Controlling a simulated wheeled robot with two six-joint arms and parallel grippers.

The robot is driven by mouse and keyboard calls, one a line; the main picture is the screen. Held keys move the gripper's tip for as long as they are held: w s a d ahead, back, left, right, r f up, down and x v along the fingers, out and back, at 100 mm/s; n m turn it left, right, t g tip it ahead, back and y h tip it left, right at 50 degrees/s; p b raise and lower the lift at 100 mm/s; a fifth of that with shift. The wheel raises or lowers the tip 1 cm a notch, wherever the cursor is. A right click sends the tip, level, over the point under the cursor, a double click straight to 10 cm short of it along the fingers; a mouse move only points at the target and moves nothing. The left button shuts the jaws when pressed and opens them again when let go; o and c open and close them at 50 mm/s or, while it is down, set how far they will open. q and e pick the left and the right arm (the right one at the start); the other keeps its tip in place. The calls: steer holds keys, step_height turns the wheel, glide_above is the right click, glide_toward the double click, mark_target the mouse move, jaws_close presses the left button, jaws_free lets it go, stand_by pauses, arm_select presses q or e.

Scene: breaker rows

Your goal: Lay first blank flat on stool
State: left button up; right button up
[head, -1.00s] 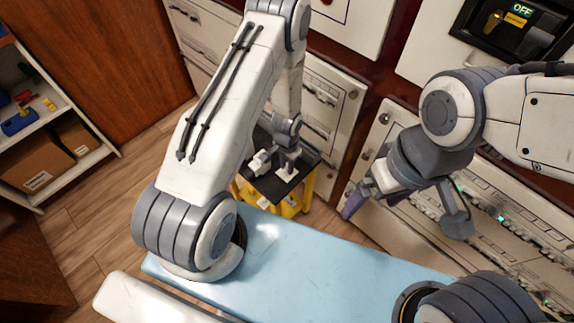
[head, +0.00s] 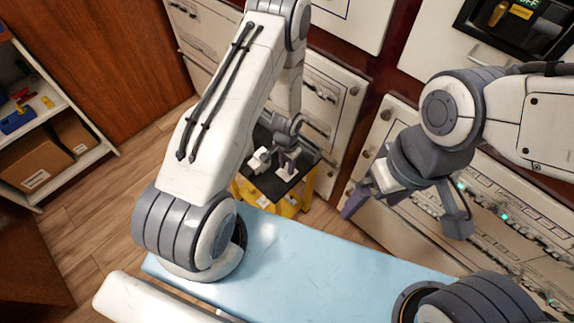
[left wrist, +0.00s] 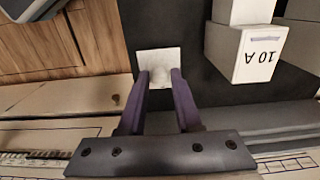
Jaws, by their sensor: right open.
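The first blank, a small white piece (left wrist: 158,58), is between the purple fingertips of my left gripper (left wrist: 160,76) in the left wrist view. The fingers meet it on both sides and hide its near edges. Below it is the black top of the yellow stool (head: 268,184). The blank looks flat and close to the top; I cannot tell whether it touches. In the head view my left gripper (head: 289,160) points down over the stool's right part. My right gripper (head: 398,212) is open and empty in front of the lower right panel.
A white block marked 10 A (left wrist: 258,55) stands on the stool beside the blank. Breaker panels (head: 330,108) rise close behind the stool. A light blue surface (head: 300,262) lies in front. A shelf with boxes (head: 35,165) stands at the left, with clear floor between.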

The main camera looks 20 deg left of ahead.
arm_select(q)
steer(key=shift+o, duration=1.3)
step_height(320, 180, up, 5)
steer(key=p, duration=0.4)
steer(key=shift+r+p, duration=0.2)
steer(key=shift+p, duration=0.2)
steer(key=shift+r+p, duration=0.65)
steer(key=shift+r, duration=1.9)
